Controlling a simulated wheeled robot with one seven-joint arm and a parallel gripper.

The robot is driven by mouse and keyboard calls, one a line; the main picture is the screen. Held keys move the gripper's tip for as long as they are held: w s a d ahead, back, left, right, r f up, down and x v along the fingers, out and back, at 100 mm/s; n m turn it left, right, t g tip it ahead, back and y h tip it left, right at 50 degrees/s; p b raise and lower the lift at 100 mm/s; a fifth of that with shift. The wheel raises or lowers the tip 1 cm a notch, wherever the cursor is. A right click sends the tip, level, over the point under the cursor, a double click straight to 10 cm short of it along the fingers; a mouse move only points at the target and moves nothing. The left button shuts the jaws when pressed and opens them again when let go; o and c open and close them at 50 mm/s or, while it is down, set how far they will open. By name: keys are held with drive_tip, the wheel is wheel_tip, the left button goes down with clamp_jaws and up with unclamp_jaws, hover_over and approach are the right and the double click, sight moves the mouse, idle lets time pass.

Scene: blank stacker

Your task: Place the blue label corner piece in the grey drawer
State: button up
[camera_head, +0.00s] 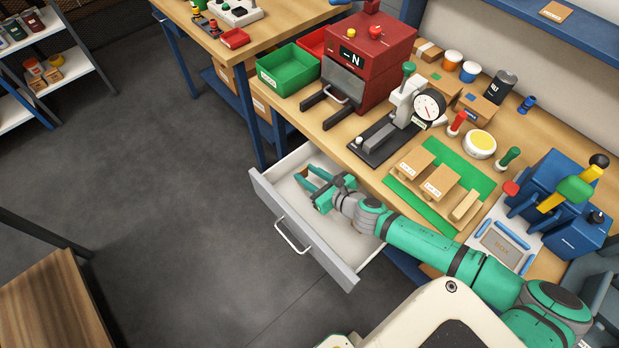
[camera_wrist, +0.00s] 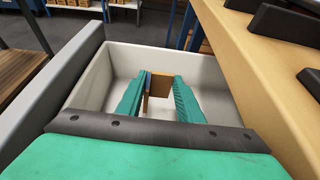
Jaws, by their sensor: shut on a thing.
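The grey drawer (camera_head: 300,229) is pulled open below the workbench, with a white interior. It also shows in the wrist view (camera_wrist: 60,78). My gripper (camera_head: 307,175) is inside the drawer's outline in the head view, pointing toward its far end. In the wrist view my gripper's teal fingers (camera_wrist: 158,92) are shut on a small wooden piece with a blue face on its left side, the blue label corner piece (camera_wrist: 161,84). The piece sits between the fingertips, over the drawer. Whether it touches the drawer floor I cannot tell. In the head view the fingers mostly hide it.
The workbench edge (camera_wrist: 255,75) runs close along the drawer's right side. On the bench stand a red machine (camera_head: 370,55), a dial gauge (camera_head: 428,107) and a green mat (camera_head: 425,208) with wooden blocks. The visible drawer interior holds no other object.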

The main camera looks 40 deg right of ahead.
drive_tip(key=shift+s+d+f, duration=0.1)
drive_tip(key=shift+s+f, duration=0.05)
drive_tip(key=shift+f, duration=0.45)
drive_tip(key=shift+s+d+f, duration=0.1)
drive_tip(key=shift+f, duration=0.5)
drive_tip(key=shift+a+f, duration=0.1)
drive_tip(key=shift+f, duration=0.05)
drive_tip(key=shift+w+a, duration=0.15)
drive_tip(key=shift+a, duration=0.25)
drive_tip(key=shift+f, duration=0.15)
drive_tip(key=o, duration=0.9)
drive_tip(key=shift+d, duration=0.1)
drive_tip(key=shift+o, duration=0.5)
drive_tip(key=shift+d, duration=0.1)
